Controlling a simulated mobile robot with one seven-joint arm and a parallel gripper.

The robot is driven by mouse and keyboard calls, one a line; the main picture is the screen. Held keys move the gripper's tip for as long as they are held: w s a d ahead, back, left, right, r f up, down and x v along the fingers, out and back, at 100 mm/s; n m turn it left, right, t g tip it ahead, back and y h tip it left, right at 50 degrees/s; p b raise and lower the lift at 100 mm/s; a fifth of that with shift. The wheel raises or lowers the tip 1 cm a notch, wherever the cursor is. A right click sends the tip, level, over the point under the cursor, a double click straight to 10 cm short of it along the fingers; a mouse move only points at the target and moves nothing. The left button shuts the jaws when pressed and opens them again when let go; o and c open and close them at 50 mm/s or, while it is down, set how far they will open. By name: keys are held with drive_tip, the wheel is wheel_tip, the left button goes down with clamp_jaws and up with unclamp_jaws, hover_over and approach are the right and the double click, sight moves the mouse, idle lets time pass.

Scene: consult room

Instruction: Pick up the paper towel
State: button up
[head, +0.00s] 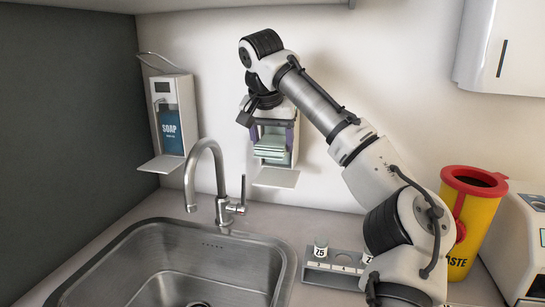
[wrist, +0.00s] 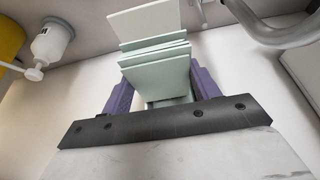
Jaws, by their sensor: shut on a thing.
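The paper towel (head: 268,150) is a pale green folded stack in front of the white wall dispenser (head: 276,178). In the wrist view the paper towel (wrist: 158,62) shows as several layered green sheets between two purple fingers. My gripper (head: 272,140) is shut on the paper towel, with one finger on each side of it. In the wrist view my gripper (wrist: 160,85) covers part of the stack's near end. The dispenser's white tray juts out below the gripper. I cannot tell whether the stack still touches the dispenser.
A soap dispenser (head: 172,125) hangs on the wall at left. A steel tap (head: 205,165) stands behind the sink (head: 170,250). A vial (head: 320,248) stands in a grey rack (head: 335,268). A yellow waste bin (head: 468,215) and a white device (head: 520,235) are at right.

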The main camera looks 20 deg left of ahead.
drive_tip(key=s+b, duration=0.4)
drive_tip(key=s, duration=1.5)
drive_tip(key=shift+s+r+b, duration=0.15)
drive_tip(key=shift+r+b, duration=0.1)
drive_tip(key=shift+b, duration=0.1)
